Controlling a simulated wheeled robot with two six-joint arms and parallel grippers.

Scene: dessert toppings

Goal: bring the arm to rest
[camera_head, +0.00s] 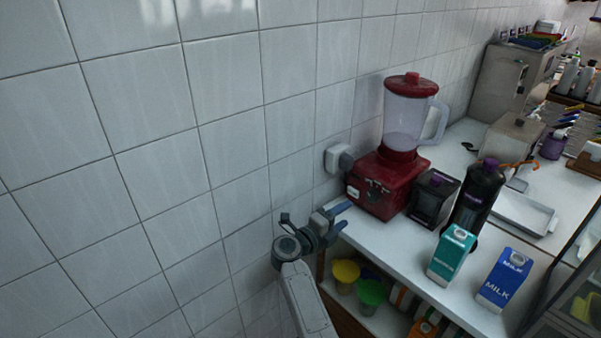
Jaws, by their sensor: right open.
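My right gripper (342,216) shows in the head view, low and just right of the middle, at the left end of the white counter (390,258). Its jaws are open, with nothing seen between them. Its fingers point right, toward the counter's corner and below the red blender (378,186). It looks apart from the blender, but I cannot tell whether it clears the counter edge. My right arm (305,303) comes up from the bottom edge. My left gripper is out of view.
A dark box (434,198), a black bottle (477,199), a teal carton (451,254) and a blue milk carton (504,280) stand on the counter. Yellow (346,272) and green (371,293) cups sit on the shelf below. A tiled wall (160,180) fills the left.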

